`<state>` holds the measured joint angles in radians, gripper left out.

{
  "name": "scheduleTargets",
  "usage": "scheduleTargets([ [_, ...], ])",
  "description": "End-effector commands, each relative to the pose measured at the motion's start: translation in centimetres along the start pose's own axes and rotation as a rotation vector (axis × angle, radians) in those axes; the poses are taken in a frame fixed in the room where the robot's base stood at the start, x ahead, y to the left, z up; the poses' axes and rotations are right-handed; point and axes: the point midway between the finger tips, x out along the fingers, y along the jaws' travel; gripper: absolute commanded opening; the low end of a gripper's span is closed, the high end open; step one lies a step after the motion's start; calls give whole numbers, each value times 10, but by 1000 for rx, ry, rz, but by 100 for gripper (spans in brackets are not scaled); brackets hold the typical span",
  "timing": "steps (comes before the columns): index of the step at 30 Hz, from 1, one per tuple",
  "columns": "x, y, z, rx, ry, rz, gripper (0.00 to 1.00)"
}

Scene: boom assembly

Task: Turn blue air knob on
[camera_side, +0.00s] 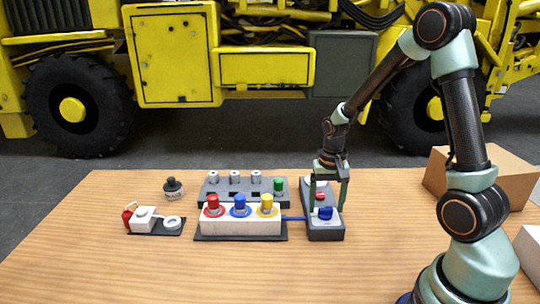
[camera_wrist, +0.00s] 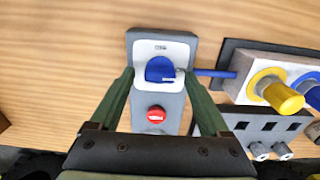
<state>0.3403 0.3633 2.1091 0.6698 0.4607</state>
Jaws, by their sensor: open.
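The blue air knob (camera_side: 325,213) is on the front end of a grey control box (camera_side: 324,234) on the wooden table. In the wrist view the blue knob (camera_wrist: 161,69) sits on a white plate with a small label above it. A red button (camera_wrist: 156,115) is on the same box, nearer to my gripper. My gripper (camera_side: 328,204) points down over the box, with its green fingers apart. In the wrist view my gripper (camera_wrist: 157,75) has one finger on each side of the box, and the knob lies between the fingertips. I cannot tell whether they touch anything.
A white block (camera_side: 240,226) with red, blue and yellow knobs stands left of the box, joined by a blue tube (camera_side: 293,218). A grey rack (camera_side: 215,189) stands behind it. A small red-and-white unit (camera_side: 146,217) is further left. The front table is clear.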

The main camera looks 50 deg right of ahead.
Motion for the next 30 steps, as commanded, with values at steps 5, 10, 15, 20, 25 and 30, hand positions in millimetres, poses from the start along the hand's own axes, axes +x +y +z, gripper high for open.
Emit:
scheduleTargets([
  [5, -20, -1, -1, 0, 6, -3, 80],
  [10, -55, -1, -1, 0, 7, -4, 80],
  [15, -88, -1, -1, 0, 7, -3, 80],
  [20, -110, 0, -1, 0, 4, -2, 80],
  [25, -119, 0, 0, 0, 2, -1, 80],
  [30, -120, 0, 0, 0, 1, -1, 80],
])
